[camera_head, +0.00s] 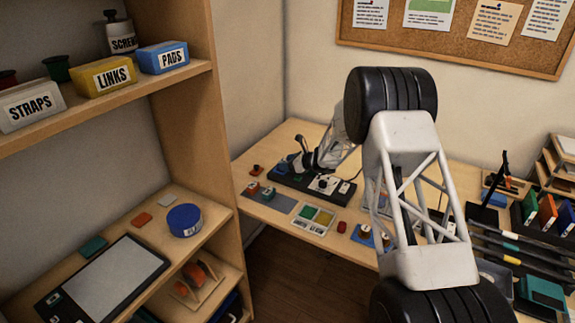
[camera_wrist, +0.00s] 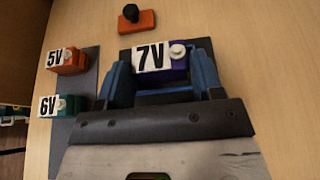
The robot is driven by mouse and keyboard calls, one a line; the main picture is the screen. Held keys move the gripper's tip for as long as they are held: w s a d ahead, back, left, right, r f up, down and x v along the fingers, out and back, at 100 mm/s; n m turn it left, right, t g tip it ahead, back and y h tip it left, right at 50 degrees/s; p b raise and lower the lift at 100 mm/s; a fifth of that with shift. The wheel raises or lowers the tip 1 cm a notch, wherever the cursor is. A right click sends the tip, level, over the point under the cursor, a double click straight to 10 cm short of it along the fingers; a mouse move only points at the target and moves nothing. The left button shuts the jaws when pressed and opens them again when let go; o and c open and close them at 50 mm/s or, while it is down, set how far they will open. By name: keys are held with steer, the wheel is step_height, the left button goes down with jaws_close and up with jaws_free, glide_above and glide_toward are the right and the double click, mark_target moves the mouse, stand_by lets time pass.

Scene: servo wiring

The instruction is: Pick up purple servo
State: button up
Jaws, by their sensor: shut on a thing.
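The purple servo (camera_wrist: 180,68), with a white "7V" label on its face, sits between the blue fingers of my gripper (camera_wrist: 165,75) in the wrist view. The fingers are shut on its two sides. In the head view my gripper (camera_head: 305,161) is low over the table, by the black board; the servo there is too small and dark to make out. I cannot tell whether the servo is clear of the surface below. The orange-red "5V" servo (camera_wrist: 70,61) and the teal "6V" servo (camera_wrist: 68,105) stand to the left on a grey mat (camera_wrist: 85,85).
An orange block with a black knob (camera_wrist: 137,20) lies just beyond the gripper. On the table (camera_head: 262,153) are the black board (camera_head: 345,198), a tray of coloured squares (camera_head: 314,218) and small parts. A wooden shelf (camera_head: 180,90) stands at the left, racks at the right.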

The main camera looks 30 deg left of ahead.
steer(key=shift+r, duration=0.75)
steer(key=shift+s+d+r, duration=0.1)
steer(key=shift+r, duration=0.8)
steer(key=s+d+r, duration=0.1)
steer(key=s+d, duration=0.9)
steer(key=s, duration=0.2)
steer(key=shift+s+r, duration=0.1)
steer(key=shift+s, duration=0.05)
